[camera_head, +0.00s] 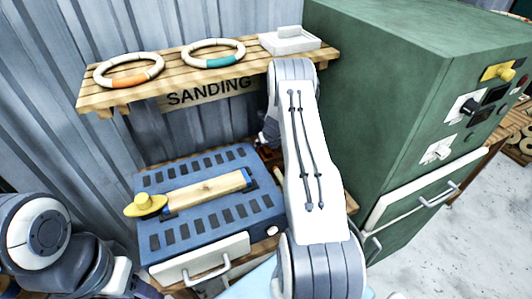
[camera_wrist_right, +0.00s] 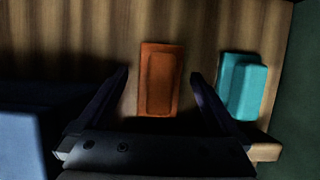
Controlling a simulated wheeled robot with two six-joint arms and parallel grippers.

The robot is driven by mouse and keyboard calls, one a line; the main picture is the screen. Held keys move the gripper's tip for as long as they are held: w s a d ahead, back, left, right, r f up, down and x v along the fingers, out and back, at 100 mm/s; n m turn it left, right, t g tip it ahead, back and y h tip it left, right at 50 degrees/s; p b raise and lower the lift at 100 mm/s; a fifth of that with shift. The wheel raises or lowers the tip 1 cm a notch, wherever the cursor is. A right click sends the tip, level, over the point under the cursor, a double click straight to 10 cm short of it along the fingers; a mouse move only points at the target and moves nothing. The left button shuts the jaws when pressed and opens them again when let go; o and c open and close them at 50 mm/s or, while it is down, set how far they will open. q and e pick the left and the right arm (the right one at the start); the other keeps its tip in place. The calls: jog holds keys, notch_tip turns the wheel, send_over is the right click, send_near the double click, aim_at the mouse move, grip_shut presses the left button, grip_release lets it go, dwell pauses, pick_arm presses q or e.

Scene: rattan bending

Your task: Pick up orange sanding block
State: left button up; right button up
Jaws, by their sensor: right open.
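The orange sanding block (camera_wrist_right: 160,78) lies on a wooden surface in the right wrist view, its long side pointing away from the camera. My right gripper (camera_wrist_right: 160,73) is open, with one dark finger on each side of the block and visible gaps between fingers and block. Whether the fingertips are down at block height I cannot tell. In the head view my right arm hides most of this gripper and the block. My left arm shows at the lower left of the head view, but its fingers are not seen.
A teal block (camera_wrist_right: 243,88) lies just right of the right finger. A blue slotted workbench (camera_head: 215,215) holds a wooden bar. A green cabinet (camera_head: 385,100) stands close on the right. A shelf (camera_head: 190,78) with two rings and a white tray (camera_head: 290,41) is above.

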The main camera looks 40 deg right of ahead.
aim_at(267, 149)
jog(key=c, duration=1.5)
jog(key=shift+o, duration=0.2)
jog(key=shift+r, duration=0.15)
jog(key=shift+r, duration=0.25)
jog(key=r, duration=0.2)
jog(key=r+b, duration=0.1)
jog(key=r, duration=0.3)
jog(key=shift+s, duration=0.4)
jog(key=s+a+b, duration=0.1)
jog(key=s+b, duration=0.2)
jog(key=s, duration=0.2)
jog(key=s+a+b, duration=0.1)
jog(key=s+b, duration=0.2)
jog(key=s, duration=0.2)
jog(key=s+a+b, duration=0.2)
jog(key=s+b, duration=0.1)
jog(key=s, duration=0.3)
jog(key=shift+s+a+r, duration=0.1)
jog(key=shift+s+r, duration=0.05)
jog(key=shift+s, duration=0.25)
